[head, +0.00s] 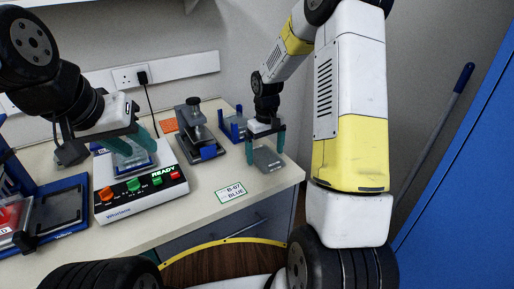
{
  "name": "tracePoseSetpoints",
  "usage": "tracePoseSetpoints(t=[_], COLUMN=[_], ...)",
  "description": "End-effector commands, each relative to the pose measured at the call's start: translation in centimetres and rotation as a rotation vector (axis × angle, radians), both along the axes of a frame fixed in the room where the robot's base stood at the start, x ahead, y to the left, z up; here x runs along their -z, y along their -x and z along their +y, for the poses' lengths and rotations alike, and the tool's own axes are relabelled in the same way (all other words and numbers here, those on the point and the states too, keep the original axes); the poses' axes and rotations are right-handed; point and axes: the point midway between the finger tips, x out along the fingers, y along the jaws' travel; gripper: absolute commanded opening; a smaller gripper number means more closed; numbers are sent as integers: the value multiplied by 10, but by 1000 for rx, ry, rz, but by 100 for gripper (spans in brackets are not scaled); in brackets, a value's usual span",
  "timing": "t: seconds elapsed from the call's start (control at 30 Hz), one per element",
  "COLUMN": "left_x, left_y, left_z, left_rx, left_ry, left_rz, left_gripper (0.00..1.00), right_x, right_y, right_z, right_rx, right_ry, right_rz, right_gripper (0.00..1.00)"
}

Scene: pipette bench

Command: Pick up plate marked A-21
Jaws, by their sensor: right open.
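No A-21 mark is readable in the head view. A clear plate (269,160) lies near the bench's right end. My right gripper (266,150) is above it, pointing down, with its teal fingers apart and open. Whether they touch the plate is unclear. Another clear plate (133,161) is at the top of a white device with a READY display. My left gripper (130,147) is over that plate with its teal fingers on either side. Whether it grips the plate cannot be told.
The white device (120,208) has orange, green and red controls. A card reading B-07 BLUE (230,192) lies at the bench's front. A grey press-like stand (200,130) and a blue holder (233,124) stand behind. A blue-framed tray (62,208) is at left.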

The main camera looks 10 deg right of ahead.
Motion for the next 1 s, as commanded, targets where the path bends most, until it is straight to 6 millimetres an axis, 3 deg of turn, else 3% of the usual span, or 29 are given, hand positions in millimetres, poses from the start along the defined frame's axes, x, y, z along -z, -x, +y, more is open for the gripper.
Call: tracePoseSetpoints(t=[0.27,0.5,0.6,1.0], left_x=[0,0,0,0], left_y=[0,0,0,0], left_z=[0,0,0,0], left_rx=[0,0,0,0], left_ry=[0,0,0,0], left_rz=[0,0,0,0], left_gripper=[36,36,36,36], right_x=[4,4,4,-6], right_y=[0,0,0,0], right_z=[0,0,0,0], right_rx=[0,0,0,0], right_ry=[1,1,1,0], right_rz=[-1,-1,-1,-2], right_gripper=[100,53,38,38])
